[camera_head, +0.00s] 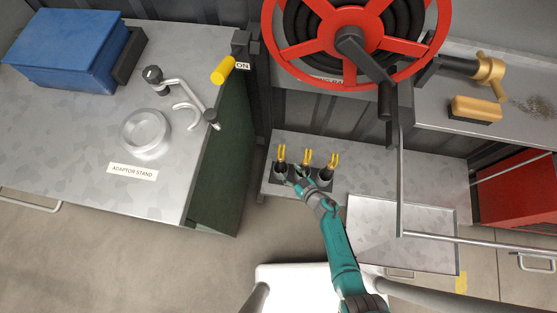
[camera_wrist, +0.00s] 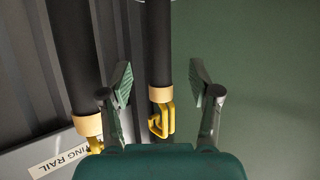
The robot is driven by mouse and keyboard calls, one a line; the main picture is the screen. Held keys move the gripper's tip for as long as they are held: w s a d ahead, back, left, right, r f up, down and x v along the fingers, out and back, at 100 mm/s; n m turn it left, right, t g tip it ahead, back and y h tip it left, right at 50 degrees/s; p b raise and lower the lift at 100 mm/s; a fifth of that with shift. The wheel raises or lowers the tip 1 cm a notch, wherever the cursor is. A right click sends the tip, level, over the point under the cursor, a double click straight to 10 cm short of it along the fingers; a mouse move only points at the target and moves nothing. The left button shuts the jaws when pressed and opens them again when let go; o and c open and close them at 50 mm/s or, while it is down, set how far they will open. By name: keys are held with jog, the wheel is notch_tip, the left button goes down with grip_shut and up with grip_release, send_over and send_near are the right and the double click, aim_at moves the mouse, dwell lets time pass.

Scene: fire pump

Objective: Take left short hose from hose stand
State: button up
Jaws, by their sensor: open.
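Three short hoses with dark bodies and yellow tops stand in a row in the hose stand (camera_head: 298,181): the left hose (camera_head: 281,157), the middle one (camera_head: 306,158) and the right one (camera_head: 331,163). My gripper (camera_head: 298,183) is at the front of the stand, near the left and middle hoses. In the wrist view, my open fingers (camera_wrist: 162,88) lie either side of one dark hose (camera_wrist: 160,45) with a tan collar and yellow handle. It is the hose nearest the green panel, which fits the left hose. Contact cannot be told. Another hose (camera_wrist: 78,60) is outside the fingers.
A green cabinet side (camera_head: 218,170) stands left of the hoses. A red hose reel wheel (camera_head: 300,45) overhangs behind them. A metal rail (camera_head: 401,170) runs down at the right. A flat bench panel (camera_head: 400,225) lies right of my arm. A label (camera_wrist: 55,162) shows in the wrist view.

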aim_at(283, 165)
jog(key=shift+x, duration=3.75)
jog(key=shift+s+f, duration=0.1)
jog(key=shift+f, duration=0.1)
grip_shut()
